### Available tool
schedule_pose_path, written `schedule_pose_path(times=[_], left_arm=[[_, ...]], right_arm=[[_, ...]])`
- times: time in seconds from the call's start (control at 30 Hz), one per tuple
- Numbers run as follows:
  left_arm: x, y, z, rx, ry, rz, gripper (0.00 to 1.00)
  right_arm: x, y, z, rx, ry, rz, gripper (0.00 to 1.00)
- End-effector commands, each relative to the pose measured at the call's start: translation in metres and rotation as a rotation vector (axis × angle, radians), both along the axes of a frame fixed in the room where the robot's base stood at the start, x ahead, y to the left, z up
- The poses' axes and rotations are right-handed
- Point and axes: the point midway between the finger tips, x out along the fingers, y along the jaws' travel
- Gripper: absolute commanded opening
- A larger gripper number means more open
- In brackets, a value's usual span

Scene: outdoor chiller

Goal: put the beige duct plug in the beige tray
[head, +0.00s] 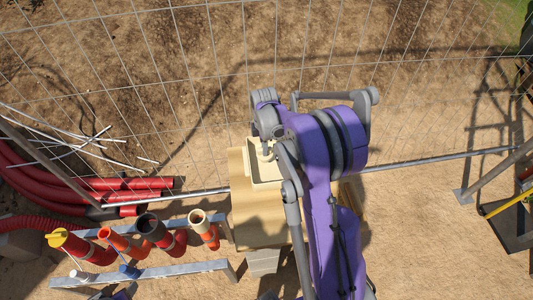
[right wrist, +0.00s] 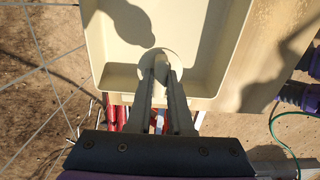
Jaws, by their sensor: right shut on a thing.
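The beige tray (head: 250,171) sits on a beige block-like stand, partly hidden by my right arm in the head view. In the right wrist view the tray (right wrist: 95,50) fills the upper middle, and its inside looks empty apart from shadows. My right gripper (right wrist: 160,80) is shut on the beige duct plug (right wrist: 150,60), a round pale disc with a knob between the fingertips. The plug appears over the tray's near side, inside its outline; I cannot tell whether it touches the floor. In the head view my right gripper (head: 265,150) is mostly hidden by its arm. My left gripper is not visible.
A metal rail with several red and orange pipe ends (head: 153,228) stands left of the beige stand (head: 255,220). Red pipes (head: 120,190) lie farther left. A wire mesh fence (head: 180,90) runs behind the tray. Paving on the right is mostly clear.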

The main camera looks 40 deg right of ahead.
Motion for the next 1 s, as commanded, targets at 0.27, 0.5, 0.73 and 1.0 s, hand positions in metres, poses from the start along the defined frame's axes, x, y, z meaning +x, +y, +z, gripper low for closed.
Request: schedule_pose_path(times=[0.27,0.5,0.73,1.0], left_arm=[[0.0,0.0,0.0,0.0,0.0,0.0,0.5],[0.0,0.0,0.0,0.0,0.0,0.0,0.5],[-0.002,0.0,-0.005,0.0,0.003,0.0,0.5],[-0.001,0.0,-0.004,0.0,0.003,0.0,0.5]], right_arm=[[0.0,0.0,-0.034,0.0,0.0,0.0,0.0],[0.0,0.0,-0.036,0.0,0.0,0.0,0.0],[0.0,0.0,-0.04,0.0,0.0,0.0,0.26],[0.0,0.0,-0.04,0.0,0.0,0.0,0.49]])
